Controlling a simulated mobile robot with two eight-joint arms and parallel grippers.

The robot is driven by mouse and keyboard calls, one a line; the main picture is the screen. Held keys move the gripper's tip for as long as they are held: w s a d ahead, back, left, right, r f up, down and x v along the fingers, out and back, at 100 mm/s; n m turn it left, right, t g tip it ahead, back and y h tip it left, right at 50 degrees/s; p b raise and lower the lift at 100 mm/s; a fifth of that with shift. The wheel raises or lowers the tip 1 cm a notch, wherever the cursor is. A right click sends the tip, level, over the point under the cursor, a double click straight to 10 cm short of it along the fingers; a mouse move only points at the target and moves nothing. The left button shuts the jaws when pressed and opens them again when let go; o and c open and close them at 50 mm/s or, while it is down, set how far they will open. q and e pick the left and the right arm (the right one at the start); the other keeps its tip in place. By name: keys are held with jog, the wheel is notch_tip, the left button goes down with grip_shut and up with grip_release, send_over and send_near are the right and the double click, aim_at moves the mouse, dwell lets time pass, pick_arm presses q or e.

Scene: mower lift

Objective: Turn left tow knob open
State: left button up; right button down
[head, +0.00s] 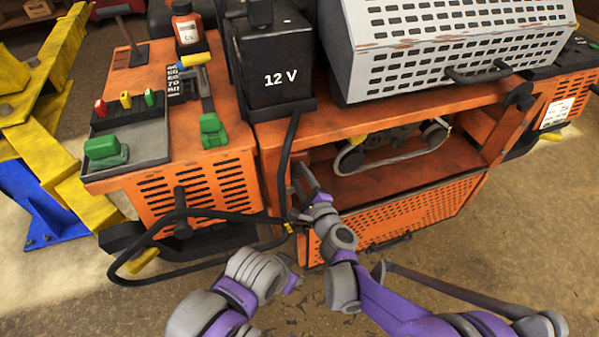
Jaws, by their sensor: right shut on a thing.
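The orange mower body (400,204) stands in front of me with an open compartment. My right gripper (306,188) reaches to the left edge of this compartment, beside the black cable. It is shut on a small part there that its fingers hide; I cannot tell for sure whether this is the left tow knob. A black knob (181,198) stands out from the slotted front panel at left, with no gripper on it. My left gripper (293,281) is low in front of the mower, clear of it; its fingers are too small to read.
A black cable (172,228) loops from the 12 V battery (275,65) past my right gripper to the left. A drive belt (395,157) shows inside the compartment. A perforated grey cover (440,50) is above. The floor in front is mostly clear.

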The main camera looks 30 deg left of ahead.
jog(key=n+p, duration=0.2)
jog(key=n, duration=0.2)
jog(key=shift+r, duration=0.1)
jog(key=shift+n+h+p, duration=0.3)
jog(key=shift+n+p, duration=0.95)
jog(key=shift+n, duration=0.65)
jog(key=shift+c, duration=2.1)
grip_release()
